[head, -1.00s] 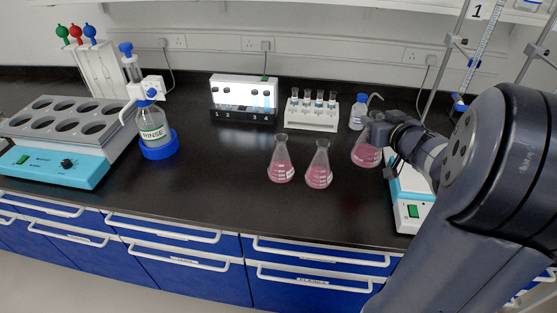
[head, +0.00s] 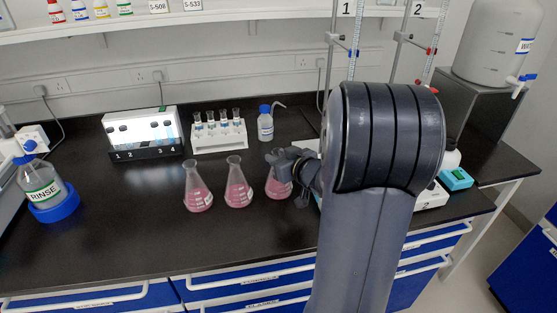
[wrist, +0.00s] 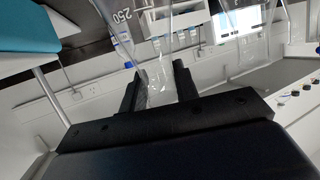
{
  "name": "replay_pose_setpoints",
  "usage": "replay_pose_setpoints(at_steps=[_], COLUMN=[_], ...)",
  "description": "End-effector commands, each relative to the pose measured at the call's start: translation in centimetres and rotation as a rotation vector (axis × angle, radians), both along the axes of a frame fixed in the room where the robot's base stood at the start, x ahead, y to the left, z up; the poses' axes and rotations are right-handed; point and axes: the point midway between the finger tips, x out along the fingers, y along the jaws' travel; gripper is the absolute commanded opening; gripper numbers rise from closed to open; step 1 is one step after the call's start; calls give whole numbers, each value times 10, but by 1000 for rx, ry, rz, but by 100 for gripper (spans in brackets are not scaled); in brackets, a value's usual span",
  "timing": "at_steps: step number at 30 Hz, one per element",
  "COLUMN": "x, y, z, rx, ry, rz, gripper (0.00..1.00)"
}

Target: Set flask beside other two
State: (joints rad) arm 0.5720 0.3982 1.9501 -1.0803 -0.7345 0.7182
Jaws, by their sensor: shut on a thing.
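Two conical flasks with pink liquid stand upright on the black bench in the head view, the left flask (head: 198,190) and the middle flask (head: 238,186), side by side. The third flask (head: 279,187), also with pink liquid, is upright just right of them. My gripper (head: 283,160) is shut on its neck. A small gap separates it from the middle flask. I cannot tell whether its base touches the bench. In the wrist view the clear neck (wrist: 158,82) sits between the two dark fingers. My arm hides the bench to the right.
Behind the flasks stand a white vial rack (head: 219,138), a wash bottle (head: 265,124) and a numbered box (head: 143,132). A RINSE bottle (head: 40,186) sits at the left.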

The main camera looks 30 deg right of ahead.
Motion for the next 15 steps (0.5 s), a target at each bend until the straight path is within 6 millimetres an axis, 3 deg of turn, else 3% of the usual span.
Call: replay_pose_setpoints(at_steps=[10,11,15], x=[0,0,0], y=[0,0,0], z=[-3,-3,-3], rx=[0,0,0], ry=[-1,0,0], rz=[0,0,0], gripper=[0,31,42])
